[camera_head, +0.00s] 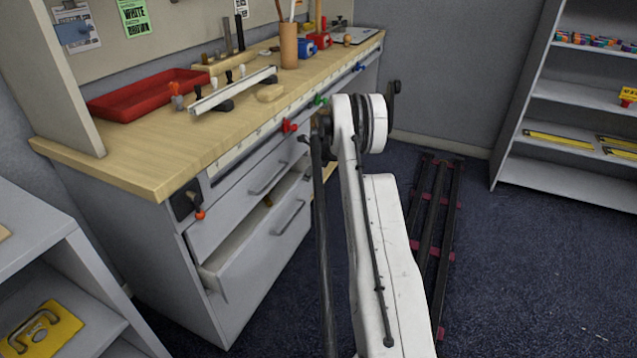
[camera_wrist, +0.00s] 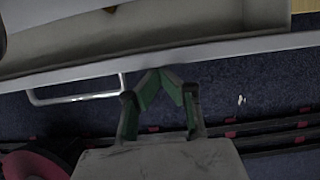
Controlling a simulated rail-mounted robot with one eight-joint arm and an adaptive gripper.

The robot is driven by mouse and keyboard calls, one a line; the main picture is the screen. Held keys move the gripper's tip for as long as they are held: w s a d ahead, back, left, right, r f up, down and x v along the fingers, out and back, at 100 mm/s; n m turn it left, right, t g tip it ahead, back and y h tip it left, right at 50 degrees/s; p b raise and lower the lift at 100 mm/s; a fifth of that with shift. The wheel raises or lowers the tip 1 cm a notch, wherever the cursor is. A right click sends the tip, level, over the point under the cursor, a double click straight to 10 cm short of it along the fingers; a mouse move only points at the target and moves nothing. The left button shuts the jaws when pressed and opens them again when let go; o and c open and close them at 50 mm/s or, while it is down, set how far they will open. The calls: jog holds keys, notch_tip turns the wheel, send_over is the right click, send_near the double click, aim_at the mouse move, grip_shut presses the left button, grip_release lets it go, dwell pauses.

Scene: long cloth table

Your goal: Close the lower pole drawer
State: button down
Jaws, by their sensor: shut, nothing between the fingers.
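The lower drawer (camera_head: 262,262) of the grey workbench stands partly pulled out, with its inside and top rim showing. Its bar handle (camera_head: 289,217) is on the front panel. In the wrist view the open drawer's front rim (camera_wrist: 240,50) crosses the picture as a pale strip, and the handle (camera_wrist: 75,97) sticks out left of my fingers. My gripper (camera_wrist: 165,72) is shut and empty, with green-padded fingers meeting at the outer side of that rim. I cannot tell whether the tips touch it. In the head view the gripper is hidden behind my arm.
The upper drawer (camera_head: 232,212) sits above the lower one, apparently shut. The wooden benchtop (camera_head: 150,165) carries a red tray (camera_head: 140,95) and tools. Dark rails (camera_head: 432,215) lie on the blue carpet, right of my arm. Grey shelves (camera_head: 575,175) stand at the right.

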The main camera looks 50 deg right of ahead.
jog(key=shift+w+a, duration=0.25)
jog(key=shift+w, duration=0.45)
jog(key=shift+w+a, duration=0.2)
jog(key=shift+w, duration=0.5)
jog(key=shift+s, duration=0.1)
